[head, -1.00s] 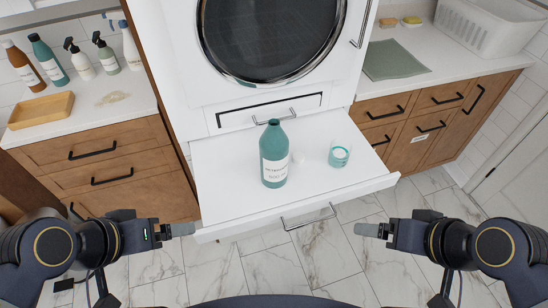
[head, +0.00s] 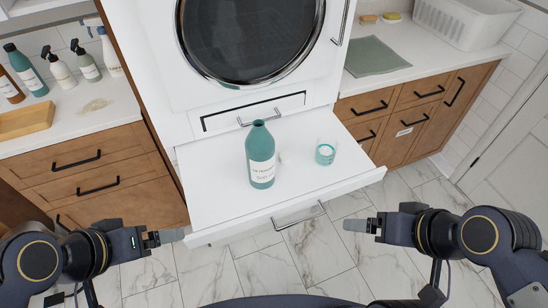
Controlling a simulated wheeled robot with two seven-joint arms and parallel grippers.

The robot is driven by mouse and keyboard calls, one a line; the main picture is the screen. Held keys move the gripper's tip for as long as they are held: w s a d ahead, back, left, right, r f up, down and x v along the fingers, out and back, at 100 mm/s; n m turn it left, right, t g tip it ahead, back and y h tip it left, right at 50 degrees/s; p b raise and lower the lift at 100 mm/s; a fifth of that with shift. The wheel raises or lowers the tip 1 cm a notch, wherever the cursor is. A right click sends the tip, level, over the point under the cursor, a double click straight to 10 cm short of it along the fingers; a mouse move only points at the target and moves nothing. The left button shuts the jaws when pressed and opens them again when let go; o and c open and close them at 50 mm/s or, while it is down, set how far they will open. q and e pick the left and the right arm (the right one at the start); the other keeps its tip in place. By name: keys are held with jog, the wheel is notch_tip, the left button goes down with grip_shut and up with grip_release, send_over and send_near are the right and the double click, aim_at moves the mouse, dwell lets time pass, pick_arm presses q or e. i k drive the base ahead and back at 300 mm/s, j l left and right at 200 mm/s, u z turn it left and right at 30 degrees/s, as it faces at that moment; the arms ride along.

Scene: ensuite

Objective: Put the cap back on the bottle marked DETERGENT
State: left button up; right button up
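A teal bottle (head: 261,160) with a white label stands upright and uncapped on the pulled-out white shelf (head: 215,212) below the machine. The label print is too small to read surely. A small white thing (head: 283,157), perhaps the cap, lies just right of the bottle and is hard to make out against the white shelf. My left gripper (head: 174,236) is off the shelf's front left corner, holding nothing visible. My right gripper (head: 356,225) is in front of the shelf's right part, apart from everything. Both are seen edge-on, so their finger gap does not show.
A clear cup (head: 326,152) with teal at its base stands right of the bottle. The front-loading machine (head: 260,40) rises behind the shelf. Wooden cabinets flank it. Several bottles and a wooden tray (head: 27,119) are on the left counter. The floor in front is clear.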

aim_at(259, 144)
jog(key=i+l, duration=0.1)
jog(key=l, duration=0.25)
jog(key=i+l, duration=0.1)
jog(key=l, duration=0.25)
jog(key=i+l, duration=0.1)
jog(key=l, duration=0.25)
jog(key=i+l, duration=0.1)
jog(key=l, duration=0.25)
jog(key=i+l, duration=0.15)
jog(key=l, duration=0.2)
jog(key=u, duration=2.25)
